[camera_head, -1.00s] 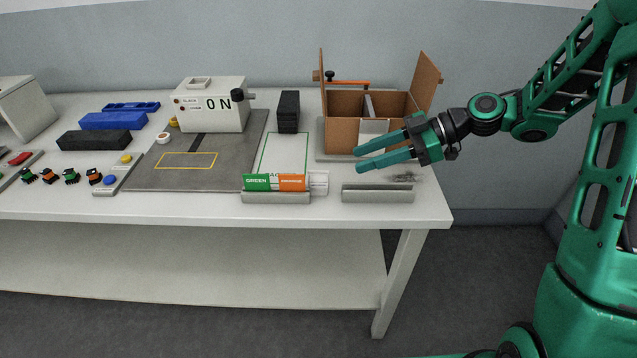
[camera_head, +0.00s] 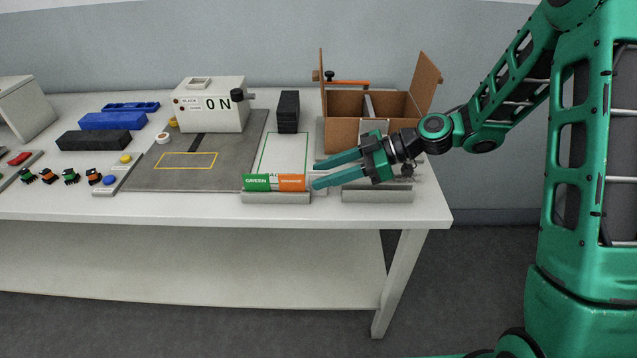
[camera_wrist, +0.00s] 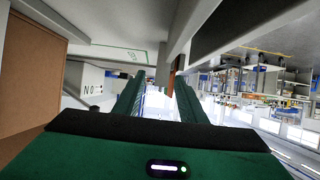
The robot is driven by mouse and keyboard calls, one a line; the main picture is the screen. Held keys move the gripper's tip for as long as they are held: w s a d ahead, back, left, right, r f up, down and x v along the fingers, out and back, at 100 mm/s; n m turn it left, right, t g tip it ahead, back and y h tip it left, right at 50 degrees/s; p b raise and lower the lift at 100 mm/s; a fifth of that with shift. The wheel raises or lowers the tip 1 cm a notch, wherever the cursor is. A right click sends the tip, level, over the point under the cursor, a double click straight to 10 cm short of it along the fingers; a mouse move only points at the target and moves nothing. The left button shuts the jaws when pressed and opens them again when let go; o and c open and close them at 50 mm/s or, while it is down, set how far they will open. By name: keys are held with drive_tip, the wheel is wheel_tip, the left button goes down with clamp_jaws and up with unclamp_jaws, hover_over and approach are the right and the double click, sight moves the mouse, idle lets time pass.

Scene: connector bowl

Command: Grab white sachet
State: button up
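A white sachet (camera_head: 320,175) stands in the front card holder (camera_head: 276,197), right of a green card (camera_head: 256,183) and an orange card (camera_head: 292,183). My gripper (camera_head: 316,175) is open, with its green fingers pointing left. Its fingertips are at the sachet in the head view, one on the far side and one on the near side, and they partly hide it. I cannot tell whether they touch it. In the wrist view the two fingers (camera_wrist: 160,92) are apart, and the sachet is hard to make out.
An open cardboard box (camera_head: 343,134) stands just behind my gripper. An empty grey holder (camera_head: 378,196) lies below it at the table's front edge. A black block stack (camera_head: 288,112) and a green-outlined mat (camera_head: 285,152) are to the left.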

clamp_jaws()
drive_tip(key=shift+r, duration=0.1)
